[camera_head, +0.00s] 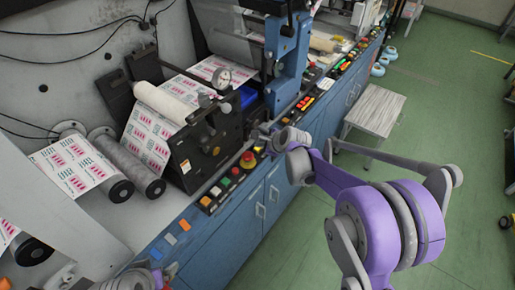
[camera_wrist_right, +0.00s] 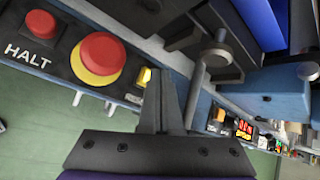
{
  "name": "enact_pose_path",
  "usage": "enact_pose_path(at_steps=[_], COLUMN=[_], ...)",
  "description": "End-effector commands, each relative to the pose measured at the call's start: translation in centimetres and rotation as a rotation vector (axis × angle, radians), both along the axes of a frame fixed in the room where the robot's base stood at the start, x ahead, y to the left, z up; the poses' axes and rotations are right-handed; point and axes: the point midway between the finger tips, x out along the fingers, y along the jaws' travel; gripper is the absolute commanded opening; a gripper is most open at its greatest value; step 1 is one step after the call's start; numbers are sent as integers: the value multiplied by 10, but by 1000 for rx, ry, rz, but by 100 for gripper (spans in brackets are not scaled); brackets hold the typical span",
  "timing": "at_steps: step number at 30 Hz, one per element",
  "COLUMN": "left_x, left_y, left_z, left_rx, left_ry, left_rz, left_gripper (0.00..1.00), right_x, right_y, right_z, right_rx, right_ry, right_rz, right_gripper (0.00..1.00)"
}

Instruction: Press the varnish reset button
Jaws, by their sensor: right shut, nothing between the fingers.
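My right gripper (camera_head: 262,136) is at the blue machine's front control panel in the head view. Its shut, empty dark fingers (camera_wrist_right: 166,88) point at the panel in the right wrist view. A small yellow button (camera_wrist_right: 143,76) is just left of the fingertips; whether they touch it cannot be told. No varnish label is readable, so I cannot tell which button is the varnish reset. A purple and grey part of my left arm (camera_head: 128,281) shows at the bottom left; its jaw state is unclear.
A red mushroom button (camera_wrist_right: 101,54) on a yellow base is near the fingers, beside a red button (camera_wrist_right: 41,24) marked HALT. Printed web rolls (camera_head: 78,168) fill the machine's left. A small table (camera_head: 375,108) stands on open green floor.

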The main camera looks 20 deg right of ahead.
Motion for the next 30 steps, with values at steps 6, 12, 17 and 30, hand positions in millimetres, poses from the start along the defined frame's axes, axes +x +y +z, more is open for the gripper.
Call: enact_pose_path(at_steps=[6, 12, 17, 30], left_x=[-1, -2, -2, -2], left_y=[0, 0, 0, 0], left_z=[-3, -5, -7, -8], left_rx=[0, 0, 0, 0], left_ry=[2, 3, 4, 4], left_rz=[0, 0, 0, 0], left_gripper=[92, 92, 92, 92], right_x=[0, 0, 0, 0], right_y=[0, 0, 0, 0], right_z=[-3, -6, -8, -9], right_rx=[0, 0, 0, 0], right_ry=[0, 0, 0, 0], right_rz=[0, 0, 0, 0], right_gripper=[0, 0, 0, 0])
